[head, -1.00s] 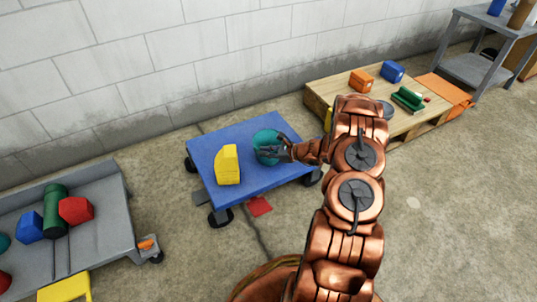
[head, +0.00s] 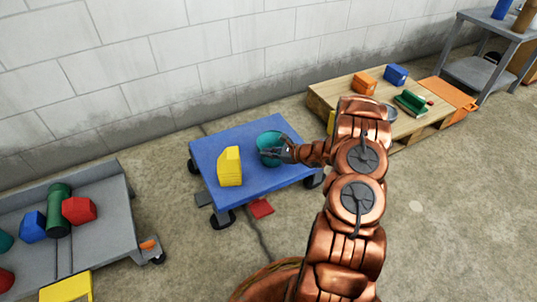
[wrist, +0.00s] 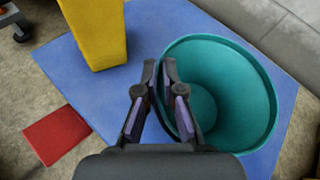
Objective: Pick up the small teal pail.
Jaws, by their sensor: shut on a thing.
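The small teal pail (head: 268,139) is upright at the right part of the blue platform cart (head: 246,191). In the wrist view the pail (wrist: 240,88) fills the right side, its open mouth towards the camera. My gripper (head: 284,152) is at the pail's near right side in the head view. In the wrist view my gripper (wrist: 160,67) is shut on the pail's wall at the rim, one finger inside and one outside. I cannot tell whether the pail's base touches the cart.
A yellow block (head: 230,166) stands left of the pail on the cart. A red flat piece (head: 262,208) lies on the floor in front. A grey cart (head: 110,225) with several objects is at left. A wooden pallet (head: 325,96) with several objects is at right, and the wall is behind.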

